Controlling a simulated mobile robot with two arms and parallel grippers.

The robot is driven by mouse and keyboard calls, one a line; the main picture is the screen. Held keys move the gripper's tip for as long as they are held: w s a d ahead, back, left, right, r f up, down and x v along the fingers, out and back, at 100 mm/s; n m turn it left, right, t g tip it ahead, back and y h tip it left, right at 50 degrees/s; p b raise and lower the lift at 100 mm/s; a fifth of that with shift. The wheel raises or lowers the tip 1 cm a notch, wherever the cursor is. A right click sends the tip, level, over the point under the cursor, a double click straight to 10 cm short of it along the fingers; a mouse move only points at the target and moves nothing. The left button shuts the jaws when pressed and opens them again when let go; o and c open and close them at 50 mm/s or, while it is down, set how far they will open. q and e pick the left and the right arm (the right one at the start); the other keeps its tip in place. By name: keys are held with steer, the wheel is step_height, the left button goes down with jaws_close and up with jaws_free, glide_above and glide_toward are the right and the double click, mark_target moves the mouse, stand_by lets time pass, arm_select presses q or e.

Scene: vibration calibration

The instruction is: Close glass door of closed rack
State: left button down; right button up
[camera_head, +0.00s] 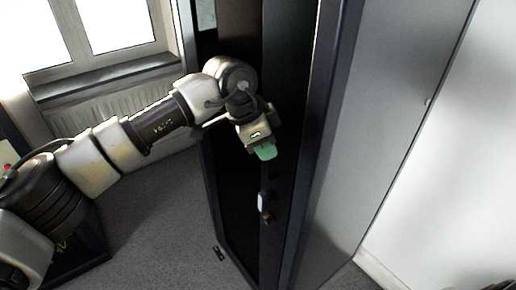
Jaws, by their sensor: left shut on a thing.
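The tall closed rack (318,130) has a dark frame and a grey side panel, and stands right of centre. Its dark glass door (232,190) is on the rack's left-facing front. A small pale latch or handle (262,202) sits on the dark upright strip. My left gripper (265,152) reaches in from the left with green fingertips, at the dark front just above the latch. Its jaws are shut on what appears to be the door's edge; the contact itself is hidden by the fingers. Whether the door stands slightly ajar is hard to tell. My right gripper is out of view.
A window (110,25) with a radiator (110,105) below it is at the back left. A white wall (455,160) stands close on the right of the rack.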

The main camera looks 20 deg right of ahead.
arm_select(q)
steer(key=shift+s+d+r, duration=0.15)
steer(key=shift+s+d, duration=0.05)
steer(key=shift+d, duration=0.05)
steer(key=c, duration=1.4)
jaws_free()
steer(key=shift+d, duration=0.15)
steer(key=shift+o, duration=1.1)
steer(key=shift+d, duration=0.15)
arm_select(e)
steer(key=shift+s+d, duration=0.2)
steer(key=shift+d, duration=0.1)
arm_select(q)
steer(key=shift+r, duration=0.1)
